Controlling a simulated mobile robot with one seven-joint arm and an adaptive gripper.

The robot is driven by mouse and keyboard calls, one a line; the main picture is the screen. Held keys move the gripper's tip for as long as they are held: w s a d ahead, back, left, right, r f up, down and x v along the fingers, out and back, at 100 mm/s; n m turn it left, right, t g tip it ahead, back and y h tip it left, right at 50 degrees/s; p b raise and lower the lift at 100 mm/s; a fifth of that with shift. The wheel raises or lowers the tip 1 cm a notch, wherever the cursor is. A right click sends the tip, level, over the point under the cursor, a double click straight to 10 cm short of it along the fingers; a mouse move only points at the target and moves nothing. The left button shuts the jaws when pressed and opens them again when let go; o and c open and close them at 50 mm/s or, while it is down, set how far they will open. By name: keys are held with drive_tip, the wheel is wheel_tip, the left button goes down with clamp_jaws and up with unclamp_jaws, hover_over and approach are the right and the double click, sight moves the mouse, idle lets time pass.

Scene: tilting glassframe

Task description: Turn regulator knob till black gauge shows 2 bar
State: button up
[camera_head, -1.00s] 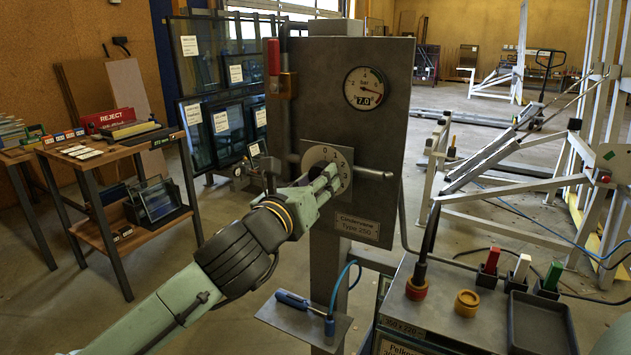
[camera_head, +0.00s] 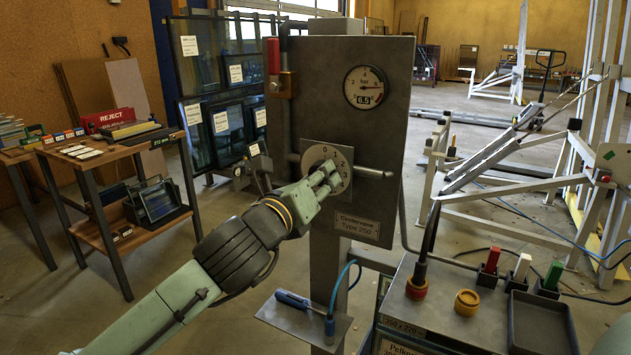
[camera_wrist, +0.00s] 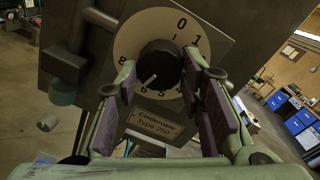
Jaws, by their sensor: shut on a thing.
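The black-rimmed gauge (camera_head: 366,88) has a white face marked bar, a needle and a readout that looks like 6.5. Below it on the grey panel (camera_head: 388,140) is the pale round numbered dial (camera_head: 312,155), also in the wrist view (camera_wrist: 150,25). The black regulator knob (camera_wrist: 160,62) sits in the dial's middle; its white mark points down and left, near the 6. My gripper (camera_head: 326,178) reaches the knob from the front, its fingers (camera_wrist: 161,70) on either side, shut on it. In the head view the fingers mostly hide the knob.
A red-handled valve (camera_head: 273,58) is at the panel's upper left, with pipes beside the dial. A small shelf (camera_head: 283,320) with a blue screwdriver-like tool is below. A grey bench (camera_head: 440,315) stands lower right, a wooden rack (camera_head: 148,235) left.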

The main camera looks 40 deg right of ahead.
drive_tip(key=n+p, duration=0.1)
drive_tip(key=n, duration=0.7)
drive_tip(key=n+g+p, duration=0.1)
drive_tip(key=n, duration=0.8)
drive_tip(key=n+g+p, duration=0.1)
drive_tip(key=n, duration=0.7)
drive_tip(key=shift+w+r+n+h+p, duration=0.15)
drive_tip(key=shift+r+n+h+p, duration=0.15)
drive_tip(key=shift+n+p, duration=0.1)
idle(0.4)
drive_tip(key=o, duration=1.2)
drive_tip(key=shift+a, duration=0.1)
